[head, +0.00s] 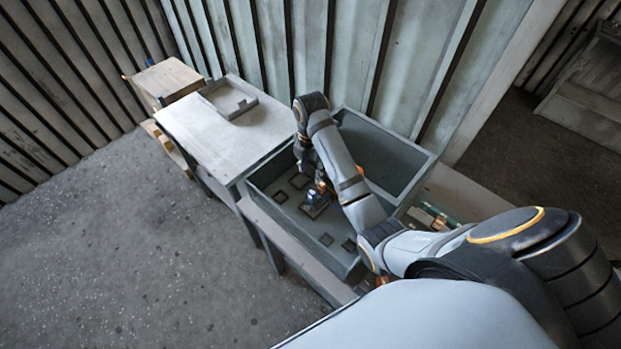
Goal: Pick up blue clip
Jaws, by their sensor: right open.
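The blue clip (312,197) looks like a small blue piece on a dark square spot on the floor of the grey bin (268,222). My right arm reaches over the bin and bends down into it. My right gripper (321,188) is open, low in the bin, right beside or over the clip. The wrist and arm partly cover this spot, and I cannot tell whether the fingers touch the clip. My left gripper is not in view.
Several dark square pieces (299,181) lie on the bin floor. High bin walls surround the gripper. A pale table (215,135) with a shallow tray (228,100) stands to the left, and a wooden box (168,80) lies beyond it. A ribbed wall is close behind.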

